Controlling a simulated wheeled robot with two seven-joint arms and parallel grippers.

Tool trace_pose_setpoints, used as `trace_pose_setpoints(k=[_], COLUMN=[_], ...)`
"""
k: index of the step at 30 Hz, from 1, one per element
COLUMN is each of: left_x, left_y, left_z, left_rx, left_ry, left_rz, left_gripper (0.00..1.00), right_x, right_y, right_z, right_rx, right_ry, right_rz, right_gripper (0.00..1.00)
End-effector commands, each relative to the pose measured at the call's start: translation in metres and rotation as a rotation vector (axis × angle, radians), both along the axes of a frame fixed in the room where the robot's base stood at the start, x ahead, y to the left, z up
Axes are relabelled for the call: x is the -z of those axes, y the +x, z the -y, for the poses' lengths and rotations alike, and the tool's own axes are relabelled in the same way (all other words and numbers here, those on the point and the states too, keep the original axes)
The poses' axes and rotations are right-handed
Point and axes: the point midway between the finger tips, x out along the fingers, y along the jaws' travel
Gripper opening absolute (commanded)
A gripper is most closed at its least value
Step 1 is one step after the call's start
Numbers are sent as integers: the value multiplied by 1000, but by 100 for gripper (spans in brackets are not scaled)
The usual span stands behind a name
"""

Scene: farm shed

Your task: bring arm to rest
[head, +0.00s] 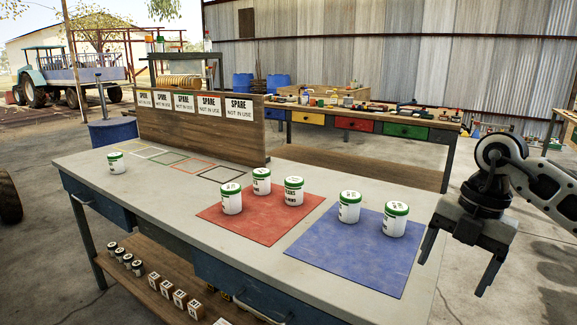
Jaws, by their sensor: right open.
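My right gripper (458,262) hangs off the right end of the workbench (180,215) with its fingers apart, pointing down and empty. My right arm comes in from the right edge. On the red mat (262,231) stand three white jars with green lids, a left one (231,199), a back one (261,181) and a right one (293,192). On the blue mat (345,259) stand two more, a left jar (349,207) and a right jar (395,220). Another jar (116,163) stands at the bench's far left. My left gripper is not in view.
An upright board (200,130) with several "SPARE NOT IN USE" signs stands along the bench's back. Coloured outlines (170,160) are marked before it. Small dark jars (128,260) and labelled blocks (180,300) sit on the lower shelf. Open floor lies right of the bench.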

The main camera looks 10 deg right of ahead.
Motion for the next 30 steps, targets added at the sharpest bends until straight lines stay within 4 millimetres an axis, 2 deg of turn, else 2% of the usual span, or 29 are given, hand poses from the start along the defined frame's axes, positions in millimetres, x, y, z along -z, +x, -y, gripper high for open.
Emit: trace_pose_setpoints(k=[4,8,11,12,15,18,20,23,26,28,30], left_x=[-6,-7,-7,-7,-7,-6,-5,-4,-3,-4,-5], left_y=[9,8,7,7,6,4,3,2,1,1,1], left_z=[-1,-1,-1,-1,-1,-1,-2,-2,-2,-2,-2], left_rx=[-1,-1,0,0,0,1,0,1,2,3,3], left_ry=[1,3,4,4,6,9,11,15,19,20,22], left_rz=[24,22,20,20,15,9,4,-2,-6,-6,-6], left_gripper=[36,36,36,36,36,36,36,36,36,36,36], right_x=[21,38,48,49,40,18,8,12,48,91,136], right_y=[-2,-8,-20,-27,-48,-56,-52,-38,-28,-33,-50], right_z=[-45,-94,-145,-169,-235,-273,-280,-270,-242,-221,-203], right_rx=[-125,-235,-319,-348,-348,-189,-20,359,807,1122,1378], right_ry=[156,341,554,669,1051,1409,1574,1738,1736,1639,1496], right_rz=[9,26,50,66,138,244,312,409,460,448,401], right_gripper=[78,78,78,78,78,78,78,78,78,78,78])
